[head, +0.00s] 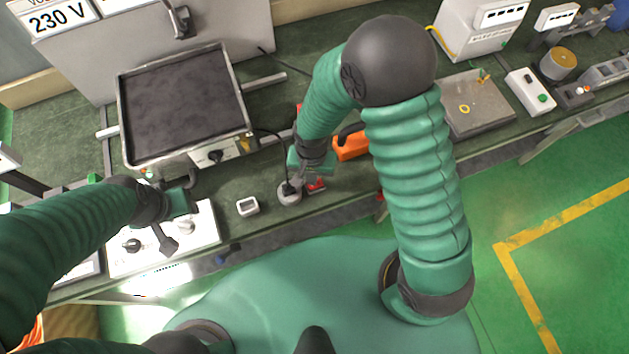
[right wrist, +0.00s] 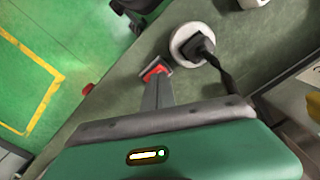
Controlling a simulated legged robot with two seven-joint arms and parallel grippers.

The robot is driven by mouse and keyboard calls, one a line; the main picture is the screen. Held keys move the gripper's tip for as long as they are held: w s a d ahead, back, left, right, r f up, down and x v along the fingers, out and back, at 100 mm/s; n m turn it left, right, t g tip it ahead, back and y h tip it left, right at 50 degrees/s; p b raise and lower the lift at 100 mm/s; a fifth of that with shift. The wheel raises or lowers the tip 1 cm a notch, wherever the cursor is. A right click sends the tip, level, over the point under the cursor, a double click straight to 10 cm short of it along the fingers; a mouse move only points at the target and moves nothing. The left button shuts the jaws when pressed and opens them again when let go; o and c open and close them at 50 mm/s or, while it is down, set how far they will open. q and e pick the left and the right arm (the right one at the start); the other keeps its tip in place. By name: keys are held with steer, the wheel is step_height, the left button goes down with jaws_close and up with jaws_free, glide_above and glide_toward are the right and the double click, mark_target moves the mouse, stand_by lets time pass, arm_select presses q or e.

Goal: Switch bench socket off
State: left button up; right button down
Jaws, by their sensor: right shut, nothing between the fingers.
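The bench socket (head: 289,192) is a round pale fitting on the green bench with a black plug in it. It also shows in the right wrist view (right wrist: 180,43), the plug's dark cable running off to the right. A small red switch (head: 316,185) lies beside the socket, and shows in the right wrist view (right wrist: 158,70) at my fingertips. My right gripper (right wrist: 156,80) is shut and empty, its tips at or just above the red switch; I cannot tell whether they touch. The switch's position is partly hidden. My left gripper (head: 175,222) hangs over a white control box; its opening is unclear.
A hot plate (head: 185,105) stands behind on the left, its cable leading toward the socket. A small white block (head: 247,206) lies left of the socket. An orange object (head: 352,144) is behind my right arm. The white control box (head: 206,220) has dark knobs.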

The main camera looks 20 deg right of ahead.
steer(key=shift+d, duration=0.3)
steer(key=shift+a+f, duration=0.15)
steer(key=shift+a, duration=0.5)
steer(key=shift+d+f+b, duration=0.4)
steer(key=shift+d, duration=0.05)
arm_select(q)
steer(key=shift+d+f, duration=0.3)
steer(key=shift+f, duration=0.1)
steer(key=shift+a, duration=0.1)
arm_select(e)
steer(key=shift+a+f, duration=0.1)
arm_select(q)
steer(key=shift+a+f, duration=0.25)
steer(key=shift+a, duration=0.05)
arm_select(e)
steer(key=shift+a+f, duration=0.15)
steer(key=shift+a, duration=0.05)
